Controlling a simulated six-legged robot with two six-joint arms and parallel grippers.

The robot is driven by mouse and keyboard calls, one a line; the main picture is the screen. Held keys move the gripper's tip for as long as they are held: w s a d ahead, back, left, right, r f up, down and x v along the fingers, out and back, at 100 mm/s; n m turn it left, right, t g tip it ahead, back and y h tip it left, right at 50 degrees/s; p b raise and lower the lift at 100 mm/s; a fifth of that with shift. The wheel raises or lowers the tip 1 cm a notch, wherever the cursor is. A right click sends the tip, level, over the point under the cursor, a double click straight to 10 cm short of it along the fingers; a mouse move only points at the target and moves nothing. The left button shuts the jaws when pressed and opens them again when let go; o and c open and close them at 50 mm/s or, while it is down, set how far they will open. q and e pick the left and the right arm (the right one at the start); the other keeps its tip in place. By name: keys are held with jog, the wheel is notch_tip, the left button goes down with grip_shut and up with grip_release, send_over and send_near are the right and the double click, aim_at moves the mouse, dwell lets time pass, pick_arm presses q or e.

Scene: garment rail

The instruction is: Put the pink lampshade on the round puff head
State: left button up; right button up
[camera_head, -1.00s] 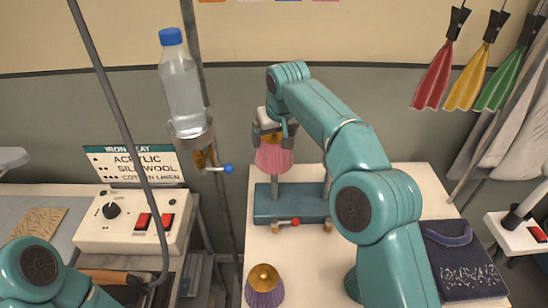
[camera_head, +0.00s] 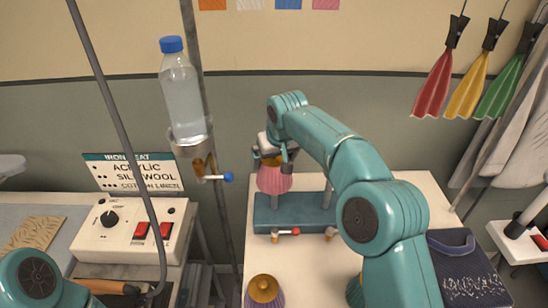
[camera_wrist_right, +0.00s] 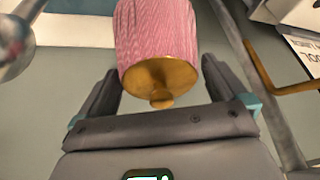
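The pink lampshade (camera_head: 274,179) hangs below my right gripper (camera_head: 273,156), over the left post of the teal block stand. It also shows in the right wrist view (camera_wrist_right: 158,35), its gold cap and knob toward the palm, between the two dark fingers of the right gripper (camera_wrist_right: 160,70). The round puff head is not seen apart; the shade hides the top of the left post (camera_head: 274,201). I cannot tell whether the shade touches it. My left arm shows at lower left; its gripper is out of view.
The teal stand (camera_head: 300,214) has a red-tipped lever in front. A purple shade with a gold top (camera_head: 263,293) stands at the table's front; another is partly behind my arm. A bottle (camera_head: 181,95) stands on a holder at left. A control box (camera_head: 130,235) is lower left.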

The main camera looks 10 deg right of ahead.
jog(key=v, duration=1.2)
jog(key=shift+s+r, duration=0.1)
